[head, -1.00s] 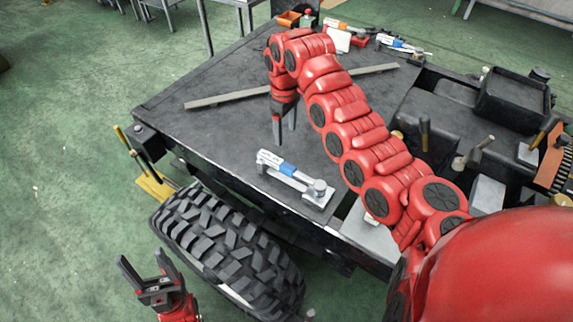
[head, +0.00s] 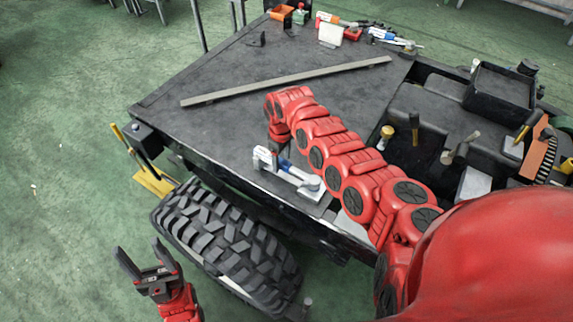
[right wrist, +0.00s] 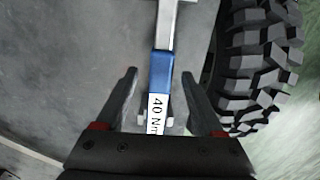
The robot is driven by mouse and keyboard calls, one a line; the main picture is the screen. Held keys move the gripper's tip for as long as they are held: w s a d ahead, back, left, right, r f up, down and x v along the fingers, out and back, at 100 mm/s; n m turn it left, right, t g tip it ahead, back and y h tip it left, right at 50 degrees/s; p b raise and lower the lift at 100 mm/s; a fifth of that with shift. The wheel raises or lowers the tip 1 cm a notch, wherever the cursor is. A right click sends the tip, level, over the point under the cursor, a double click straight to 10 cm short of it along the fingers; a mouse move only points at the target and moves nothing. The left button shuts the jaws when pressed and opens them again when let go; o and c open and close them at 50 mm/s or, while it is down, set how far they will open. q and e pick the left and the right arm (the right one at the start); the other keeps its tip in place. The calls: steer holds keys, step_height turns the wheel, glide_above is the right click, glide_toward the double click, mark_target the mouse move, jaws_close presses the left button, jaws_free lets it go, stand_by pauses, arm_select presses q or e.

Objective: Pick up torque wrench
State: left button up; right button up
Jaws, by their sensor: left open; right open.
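The torque wrench (head: 292,172) lies on the dark chassis deck near its front edge, above the tire. It has a white end, a blue band and a grey shaft. In the right wrist view the wrench (right wrist: 160,72) runs lengthwise between my open fingers, with "40 Nm" on its white part. My right gripper (right wrist: 160,76) has one finger on each side of it, with visible gaps. In the head view its fingers are mostly hidden by my arm and the wrench. My left gripper (head: 141,249) is open and empty over the green floor, left of the tire.
A large black tire (head: 228,238) stands below the deck edge. A long flat bar (head: 285,82) lies across the deck (head: 215,125). More tools (head: 392,37) and an orange bin (head: 281,13) lie at the far edge. A black tray (head: 507,92) stands at the right.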

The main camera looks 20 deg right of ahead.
steer(key=shift+f, duration=0.9)
steer(key=shift+c, duration=0.2)
jaws_close()
steer(key=shift+r, duration=0.1)
stand_by(0.5)
